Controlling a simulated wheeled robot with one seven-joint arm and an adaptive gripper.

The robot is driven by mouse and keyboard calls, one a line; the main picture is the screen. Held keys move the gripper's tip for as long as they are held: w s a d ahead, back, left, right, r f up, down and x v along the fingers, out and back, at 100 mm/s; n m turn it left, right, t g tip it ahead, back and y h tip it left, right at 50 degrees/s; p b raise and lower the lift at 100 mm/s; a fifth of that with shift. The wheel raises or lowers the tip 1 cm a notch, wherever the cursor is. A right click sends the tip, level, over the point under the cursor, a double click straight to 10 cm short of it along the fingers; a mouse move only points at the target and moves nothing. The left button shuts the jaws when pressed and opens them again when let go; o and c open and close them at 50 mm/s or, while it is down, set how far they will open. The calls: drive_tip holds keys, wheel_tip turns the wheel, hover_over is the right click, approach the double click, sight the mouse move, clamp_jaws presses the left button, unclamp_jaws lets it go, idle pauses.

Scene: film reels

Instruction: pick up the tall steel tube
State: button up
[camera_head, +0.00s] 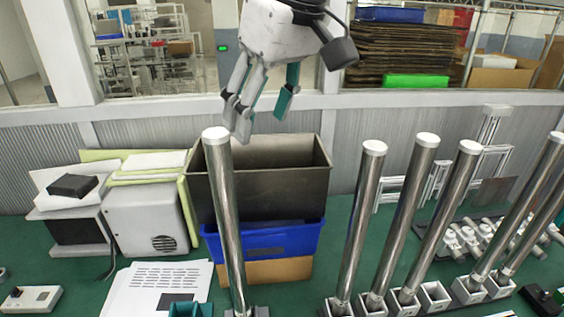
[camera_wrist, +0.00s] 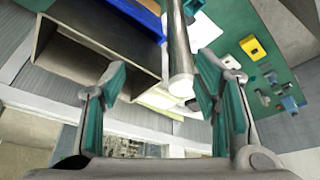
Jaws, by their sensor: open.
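A tall steel tube (camera_head: 226,225) with a white top stands upright on the green table, left of centre in the head view. Its lower end sits in a small holder, partly cut off by the frame edge. My gripper (camera_head: 262,115) is open and empty, close to the tube's top and slightly right of it in the picture. In the wrist view the tube (camera_wrist: 179,48) shows between the spread teal-padded fingers of my gripper (camera_wrist: 162,64), nearer the right finger. No contact is visible.
Several similar steel tubes (camera_head: 358,225) stand in holders to the right. A dark open bin (camera_head: 310,185) on a blue crate (camera_head: 265,243) is behind the near tube. A white box device (camera_head: 147,220) and a printed sheet (camera_head: 150,283) lie left.

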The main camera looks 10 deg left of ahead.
sight(215, 165)
drive_tip(key=shift+n+g, duration=0.3)
drive_tip(key=shift+n, duration=0.3)
drive_tip(key=a+f, duration=0.1)
drive_tip(key=a, duration=0.1)
drive_tip(key=w+a+f+p, duration=0.1)
drive_tip(key=a+f, duration=0.3)
drive_tip(key=shift+w+a+f, duration=0.2)
drive_tip(key=shift+w+a, duration=0.05)
drive_tip(key=p+x, duration=0.1)
drive_tip(key=x, duration=0.4)
drive_tip(key=shift+s+a+p, duration=0.2)
drive_tip(key=shift+a+p, duration=0.05)
drive_tip(key=shift+p, duration=0.15)
drive_tip(key=shift+w+a+f, duration=0.1)
drive_tip(key=shift+w+f, duration=0.05)
drive_tip(key=shift+f, duration=0.25)
drive_tip(key=shift+y, duration=0.3)
clamp_jaws()
